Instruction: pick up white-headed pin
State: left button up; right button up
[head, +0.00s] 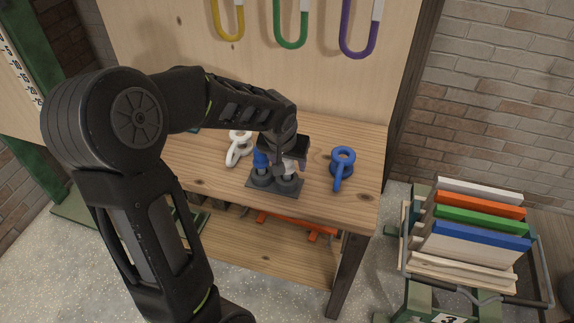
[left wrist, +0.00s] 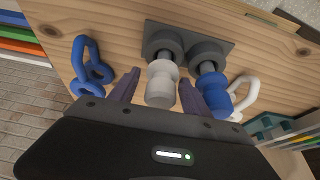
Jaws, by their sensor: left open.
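The white-headed pin (left wrist: 160,84) stands in one of the two round sockets of a dark grey base (head: 275,186) on the wooden table; the base also shows in the left wrist view (left wrist: 226,46). A blue-headed pin (left wrist: 211,91) stands in the other socket; it shows in the head view too (head: 260,159). My left gripper (left wrist: 157,82) is open, with one finger on each side of the white head. I cannot tell whether the fingers touch it. In the head view the gripper partly hides the white pin. My right gripper is not in view.
A white shackle (head: 238,148) lies left of the base and a blue shackle (head: 342,166) right of it. Yellow, green and purple hooks (head: 357,42) hang on the back board. A rack of coloured boards (head: 480,228) stands right of the table.

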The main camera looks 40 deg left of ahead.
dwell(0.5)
pick_arm(q)
grip_shut()
dwell(0.4)
